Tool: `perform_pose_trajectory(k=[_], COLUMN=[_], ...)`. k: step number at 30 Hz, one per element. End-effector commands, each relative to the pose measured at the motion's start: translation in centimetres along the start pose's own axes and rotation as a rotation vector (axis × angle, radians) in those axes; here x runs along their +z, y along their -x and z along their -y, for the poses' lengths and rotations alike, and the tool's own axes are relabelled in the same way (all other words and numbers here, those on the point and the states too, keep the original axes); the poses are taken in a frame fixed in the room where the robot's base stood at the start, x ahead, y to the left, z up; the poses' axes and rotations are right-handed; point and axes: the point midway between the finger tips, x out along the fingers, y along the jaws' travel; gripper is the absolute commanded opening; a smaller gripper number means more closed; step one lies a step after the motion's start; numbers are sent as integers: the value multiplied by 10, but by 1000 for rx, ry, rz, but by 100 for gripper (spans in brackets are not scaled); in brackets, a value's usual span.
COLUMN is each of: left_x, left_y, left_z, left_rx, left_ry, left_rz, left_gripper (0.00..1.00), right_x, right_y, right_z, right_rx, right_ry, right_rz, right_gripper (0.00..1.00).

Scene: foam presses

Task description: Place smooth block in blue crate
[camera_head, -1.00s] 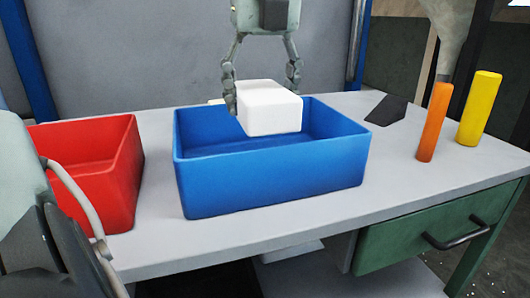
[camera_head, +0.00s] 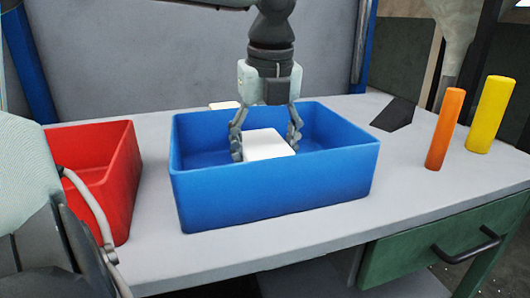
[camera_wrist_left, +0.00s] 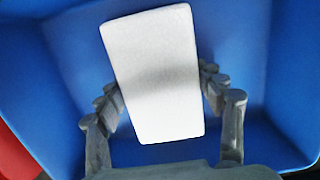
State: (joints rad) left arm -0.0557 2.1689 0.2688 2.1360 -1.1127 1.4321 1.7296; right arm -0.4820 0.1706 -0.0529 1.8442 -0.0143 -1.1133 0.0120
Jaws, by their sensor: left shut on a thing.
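The white block (camera_head: 267,146) is inside the blue crate (camera_head: 285,192), below the level of the far rim. My left gripper (camera_head: 266,140) points down into the crate and is shut on the block, one finger on each side. In the left wrist view the block (camera_wrist_left: 157,75) lies slightly tilted between the fingers (camera_wrist_left: 165,115), with blue crate walls around it. The near crate wall hides the block's lower part, so I cannot tell whether it touches the floor. My right gripper is not in view.
A red crate (camera_head: 100,165) stands left of the blue one. Another white piece (camera_head: 224,105) lies behind the blue crate. A dark wedge (camera_head: 394,114), an orange cylinder (camera_head: 445,130) and a yellow cylinder (camera_head: 490,115) stand to the right.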

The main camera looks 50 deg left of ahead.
Motion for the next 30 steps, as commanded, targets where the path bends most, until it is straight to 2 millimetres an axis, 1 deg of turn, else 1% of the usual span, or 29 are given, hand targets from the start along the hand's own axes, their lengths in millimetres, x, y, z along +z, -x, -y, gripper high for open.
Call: perform_pose_trajectory(k=[2,10,14,15,19,30], left_x=[-1,-1,-1,-1,-1,-1], left_y=[-7,-8,-9,-8,-8,-7], left_z=[0,0,0,0,0,0], left_rx=[0,-1,-1,-1,-1,-1], left_ry=[0,1,1,1,1,0], left_rz=[-1,1,1,1,1,0], left_gripper=[44,44,44,72,88,89], right_x=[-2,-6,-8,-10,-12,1], right_y=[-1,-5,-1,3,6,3], right_z=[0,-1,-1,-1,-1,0], right_rx=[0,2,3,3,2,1], right_ry=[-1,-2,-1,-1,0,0], right_rz=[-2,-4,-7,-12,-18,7], right_gripper=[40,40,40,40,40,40])
